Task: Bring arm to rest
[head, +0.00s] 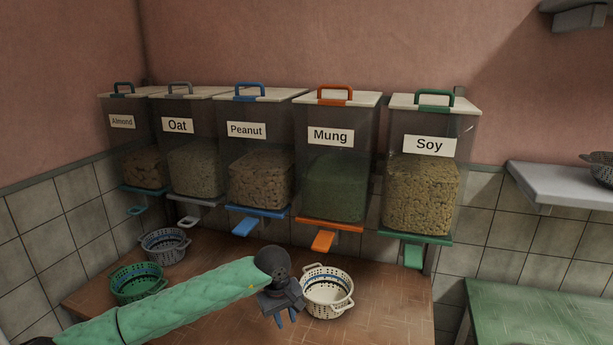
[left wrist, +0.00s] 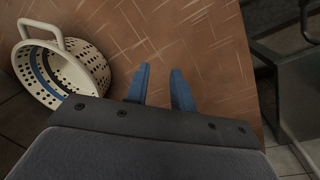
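My left arm comes in from the lower left of the head view in a green sleeve. Its gripper (head: 284,317) hangs over the wooden counter, just left of and in front of a cream basket (head: 327,299). In the left wrist view the two blue fingers (left wrist: 159,88) are apart with bare counter showing between them, so the gripper is open and empty. The cream basket (left wrist: 62,72) shows at the left of that view, apart from the fingers. My right gripper is in neither view.
A green basket (head: 137,284) and a grey basket (head: 165,246) stand on the counter (head: 220,290) at left. Labelled dispensers, among them Mung (head: 331,160) and Soy (head: 422,185), hang along the wall above. A green table (head: 540,310) and a grey shelf (head: 565,183) are at right.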

